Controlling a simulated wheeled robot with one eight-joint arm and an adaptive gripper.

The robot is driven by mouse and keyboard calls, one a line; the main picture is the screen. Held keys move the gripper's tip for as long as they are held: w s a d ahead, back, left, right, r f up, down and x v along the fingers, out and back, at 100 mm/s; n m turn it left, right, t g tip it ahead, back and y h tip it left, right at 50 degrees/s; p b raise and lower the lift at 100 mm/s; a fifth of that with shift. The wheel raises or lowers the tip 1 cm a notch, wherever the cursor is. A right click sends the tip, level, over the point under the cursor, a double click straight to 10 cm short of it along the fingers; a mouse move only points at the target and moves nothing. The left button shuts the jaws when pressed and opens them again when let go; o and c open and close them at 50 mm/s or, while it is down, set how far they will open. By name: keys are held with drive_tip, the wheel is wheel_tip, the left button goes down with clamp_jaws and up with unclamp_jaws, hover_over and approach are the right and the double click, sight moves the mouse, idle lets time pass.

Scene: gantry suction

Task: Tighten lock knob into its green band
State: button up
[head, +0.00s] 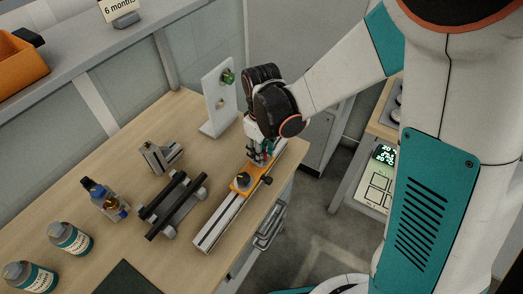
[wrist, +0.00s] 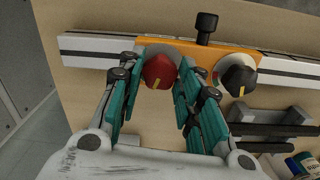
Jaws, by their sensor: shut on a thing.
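An orange carriage plate (wrist: 205,52) sits across a pale rail and carries a red knob (wrist: 160,71) and a black knob (wrist: 238,75), each with a yellow pointer mark. Part of a dial with coloured marks shows beside the black knob; any band around the red knob is mostly hidden. I cannot tell from labels which one is the lock knob. My gripper (wrist: 163,68) is shut on the red knob, one teal-padded finger on each side. In the head view my gripper (head: 261,158) points down at the far end of the orange plate (head: 248,180).
A black thumbscrew (wrist: 207,24) sticks out from the plate's side. A grey and black clamp-like fixture (head: 173,205) lies left of the rail (head: 215,223). A white upright panel (head: 218,100) with a green knob stands behind my gripper. Bottles (head: 70,238) stand at the left.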

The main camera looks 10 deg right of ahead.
drive_tip(key=m+b, duration=0.1)
drive_tip(key=m, duration=0.3)
drive_tip(key=shift+m, duration=0.3)
drive_tip(key=o, duration=1.1)
drive_tip(key=shift+r, duration=3.75)
